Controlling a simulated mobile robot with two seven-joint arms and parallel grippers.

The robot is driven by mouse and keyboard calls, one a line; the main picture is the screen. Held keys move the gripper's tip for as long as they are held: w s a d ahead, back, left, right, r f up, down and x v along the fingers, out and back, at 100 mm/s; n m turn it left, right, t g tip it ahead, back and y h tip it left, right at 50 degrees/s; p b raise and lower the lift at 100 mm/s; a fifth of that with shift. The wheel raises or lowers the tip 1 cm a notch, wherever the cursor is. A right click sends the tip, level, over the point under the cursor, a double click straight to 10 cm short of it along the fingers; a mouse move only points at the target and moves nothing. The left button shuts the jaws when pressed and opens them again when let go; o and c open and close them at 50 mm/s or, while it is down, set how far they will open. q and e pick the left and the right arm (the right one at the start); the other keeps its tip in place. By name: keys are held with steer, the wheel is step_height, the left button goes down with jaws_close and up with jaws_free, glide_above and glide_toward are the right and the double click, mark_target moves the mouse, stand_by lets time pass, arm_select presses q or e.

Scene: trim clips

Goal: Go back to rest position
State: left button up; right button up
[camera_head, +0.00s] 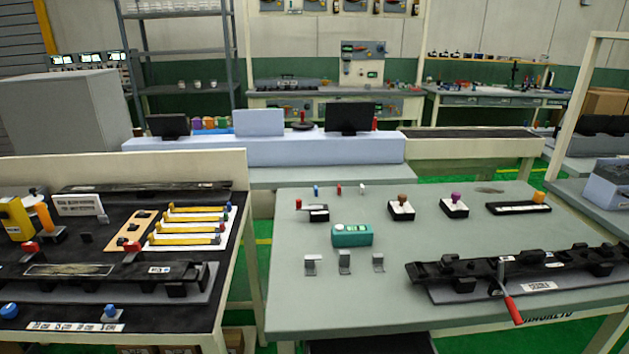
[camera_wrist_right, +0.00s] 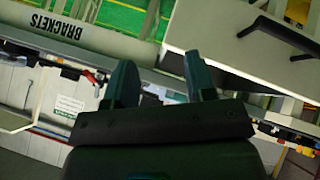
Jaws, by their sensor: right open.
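My right gripper (camera_wrist_right: 162,85) shows in the right wrist view with its two dark fingers apart and nothing between them. It is away from the tables, and neither arm shows in the head view. My left gripper is in neither view. In the head view, the right table (camera_head: 300,235) holds a black trim fixture (camera_head: 465,270) with a red-handled clamp (camera_head: 510,303). A teal box (camera_head: 352,235) and several small metal brackets (camera_head: 345,262) sit left of that fixture.
A left table (camera_head: 225,262) carries more black fixtures (camera_head: 110,280) and yellow strips (camera_head: 190,228). A gap with green floor (camera_head: 264,245) lies between the tables. A label reading BRACKETS (camera_wrist_right: 57,24) shows in the wrist view. A grey cabinet (camera_head: 65,115) stands at the back left.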

steer(key=s+f+m+g+y, duration=0.2)
steer(key=s+f+m+g, duration=0.25)
steer(key=s, duration=0.55)
steer(key=w+f+n+t, duration=0.1)
steer(key=w+f+t, duration=0.6)
steer(key=f, duration=0.1)
steer(key=shift+w+d+f+t, duration=0.2)
steer(key=shift+w+f+t, duration=0.15)
steer(key=shift+w, duration=0.05)
stand_by(0.7)
